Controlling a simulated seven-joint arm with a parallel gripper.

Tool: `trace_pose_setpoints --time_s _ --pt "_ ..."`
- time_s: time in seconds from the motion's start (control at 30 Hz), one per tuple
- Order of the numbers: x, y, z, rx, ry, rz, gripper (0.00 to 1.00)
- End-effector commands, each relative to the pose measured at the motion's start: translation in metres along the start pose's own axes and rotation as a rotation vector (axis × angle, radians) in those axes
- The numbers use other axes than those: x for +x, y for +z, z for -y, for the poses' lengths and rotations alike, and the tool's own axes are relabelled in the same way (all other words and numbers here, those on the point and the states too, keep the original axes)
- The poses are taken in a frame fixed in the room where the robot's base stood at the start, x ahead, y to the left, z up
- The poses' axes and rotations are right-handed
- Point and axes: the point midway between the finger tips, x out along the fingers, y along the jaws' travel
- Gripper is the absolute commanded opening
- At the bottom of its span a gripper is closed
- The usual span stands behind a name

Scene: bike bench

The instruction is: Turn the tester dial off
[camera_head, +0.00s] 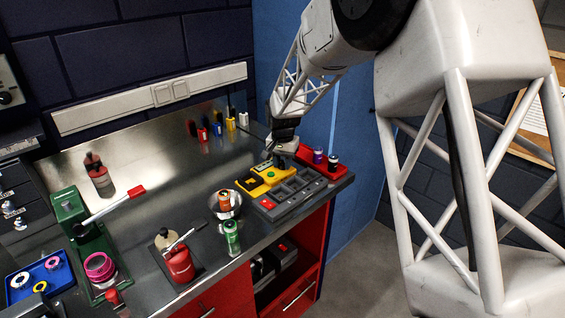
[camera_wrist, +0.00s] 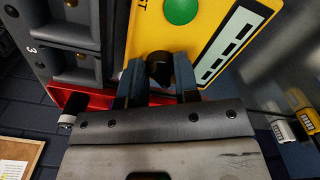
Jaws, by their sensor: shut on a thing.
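The yellow tester (camera_head: 268,178) lies on the bench toward its right end, beside a grey charger block. In the wrist view the tester's yellow face (camera_wrist: 205,40) shows a green round spot (camera_wrist: 181,10) and a strip of dark windows (camera_wrist: 230,50). The black tester dial (camera_wrist: 159,70) sits between the fingers of my gripper (camera_wrist: 158,82). My gripper also shows in the head view (camera_head: 283,150), pointing down over the tester. It is shut on the dial. The dial's pointer and markings are mostly hidden by the fingers.
The grey charger block (camera_head: 290,194) adjoins the tester. A red tray (camera_head: 318,171) with small cylinders is behind it to the right.

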Motion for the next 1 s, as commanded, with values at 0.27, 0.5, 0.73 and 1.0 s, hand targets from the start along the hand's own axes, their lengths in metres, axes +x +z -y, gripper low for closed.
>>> trace_pose_setpoints --time_s 0.27,0.5,0.73,1.0 --pt "-0.0009 -0.0015 -0.0004 -0.261 -0.001 -0.003 0.06" --pt "-0.0010 -0.0013 -0.0004 -0.482 0.000 -0.003 0.05" --pt "-0.0012 -0.0015 -0.0002 -0.645 0.000 -0.003 0.05" --pt "-0.0009 -0.0014 -0.0001 -0.741 0.000 -0.003 0.06"
